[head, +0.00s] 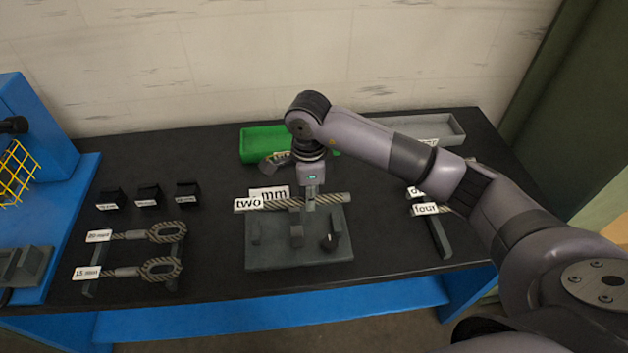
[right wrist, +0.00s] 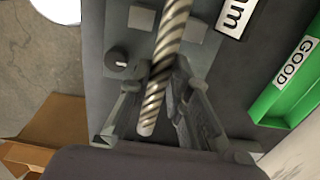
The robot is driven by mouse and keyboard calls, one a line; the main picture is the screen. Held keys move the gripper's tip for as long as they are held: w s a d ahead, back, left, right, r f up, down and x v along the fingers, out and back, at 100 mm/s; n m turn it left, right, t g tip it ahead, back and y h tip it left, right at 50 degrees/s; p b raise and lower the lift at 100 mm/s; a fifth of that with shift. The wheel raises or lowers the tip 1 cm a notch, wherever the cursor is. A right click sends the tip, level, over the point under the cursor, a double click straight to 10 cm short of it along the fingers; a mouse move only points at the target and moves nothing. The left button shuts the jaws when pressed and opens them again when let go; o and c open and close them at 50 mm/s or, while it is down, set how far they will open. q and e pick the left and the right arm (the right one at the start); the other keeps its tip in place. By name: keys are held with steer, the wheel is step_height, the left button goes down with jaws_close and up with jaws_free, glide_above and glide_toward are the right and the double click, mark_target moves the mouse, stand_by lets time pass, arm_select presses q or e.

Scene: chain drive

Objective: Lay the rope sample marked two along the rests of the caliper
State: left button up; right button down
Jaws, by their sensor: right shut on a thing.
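The rope sample marked two (head: 325,198) is a short twisted rope with a white label reading "two" at its left end. My right gripper (head: 310,207) is shut on it right of its middle; the right wrist view shows the fingers (right wrist: 161,80) on both sides of the rope (right wrist: 170,45). The caliper (head: 290,258) is a grey plate with dark upright blocks and a sign reading "mm" behind it; the plate (right wrist: 118,22) also shows in the right wrist view. The rope lies crosswise over the plate's back part; whether it touches the rests is unclear. My left gripper is out of view.
A rope sample marked four (head: 427,209) lies on a dark rack at the right. Two looped ropes (head: 165,232) lie on a rack at the left, with black blocks (head: 148,195) behind. A green tray (head: 255,143) and a grey tray (head: 447,128) stand at the back.

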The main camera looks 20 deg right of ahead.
mark_target(312, 229)
steer(key=shift+s+d+f+b, duration=0.25)
steer(key=shift+f+b, duration=0.05)
steer(key=shift+f, duration=0.45)
step_height(312, 229, down, 2)
steer(key=shift+w+a+f+b, duration=0.15)
steer(key=shift+f+b, duration=0.1)
steer(key=shift+b, duration=0.5)
steer(key=shift+f+b, duration=0.4)
steer(key=shift+f, duration=0.35)
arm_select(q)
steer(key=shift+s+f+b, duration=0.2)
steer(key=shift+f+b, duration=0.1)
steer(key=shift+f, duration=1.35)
arm_select(e)
steer(key=shift+f, duration=0.6)
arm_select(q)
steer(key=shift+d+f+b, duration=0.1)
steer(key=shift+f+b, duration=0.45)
arm_select(e)
steer(key=shift+f, duration=0.55)
steer(key=c, duration=1.4)
jaws_free()
